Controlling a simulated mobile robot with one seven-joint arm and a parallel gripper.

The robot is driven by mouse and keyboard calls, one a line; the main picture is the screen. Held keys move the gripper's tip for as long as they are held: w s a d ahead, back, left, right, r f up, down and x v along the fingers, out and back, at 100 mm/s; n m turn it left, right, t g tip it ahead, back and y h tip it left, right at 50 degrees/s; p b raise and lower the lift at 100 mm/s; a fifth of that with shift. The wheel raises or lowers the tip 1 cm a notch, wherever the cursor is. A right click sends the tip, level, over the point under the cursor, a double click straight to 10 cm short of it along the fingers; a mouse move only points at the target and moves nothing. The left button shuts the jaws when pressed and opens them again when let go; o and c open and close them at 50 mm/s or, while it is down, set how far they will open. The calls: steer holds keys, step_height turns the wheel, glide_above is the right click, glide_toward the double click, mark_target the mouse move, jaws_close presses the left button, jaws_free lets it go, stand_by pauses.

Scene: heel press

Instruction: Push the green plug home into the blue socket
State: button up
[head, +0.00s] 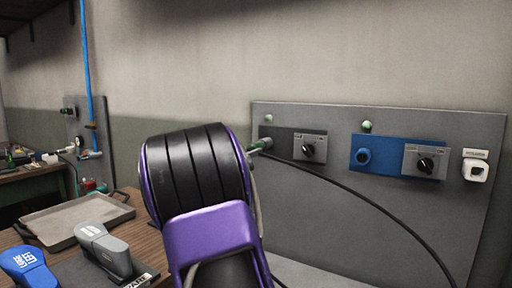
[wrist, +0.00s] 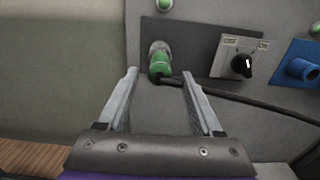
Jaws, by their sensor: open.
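The green plug (wrist: 160,66) sits at a grey round socket on the dark plate (wrist: 200,40), and a black cable runs from it to the right. In the head view the plug (head: 264,144) shows just right of my arm. The blue socket (head: 363,156) is on a blue plate further right, and its opening shows no plug. Part of it shows at the right edge of the wrist view (wrist: 301,68). My gripper (wrist: 160,73) is open, its fingertips either side of the plug's lower end; contact cannot be told. My arm hides the fingers in the head view.
Rotary switches (head: 308,149) and (head: 426,164) sit beside the sockets on the grey panel (head: 330,117). The black cable (head: 385,201) sags across the panel. A tray (head: 75,222), a grey tool (head: 103,246) and a blue tool (head: 27,266) are on the bench at left.

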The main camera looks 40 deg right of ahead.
mark_target(256, 147)
steer(key=shift+p+x, duration=0.75)
steer(key=shift+x, duration=2.1)
jaws_close()
steer(key=shift+a, duration=0.15)
steer(key=shift+b+v, duration=0.9)
steer(key=shift+v, duration=1.95)
steer(key=shift+a, duration=0.1)
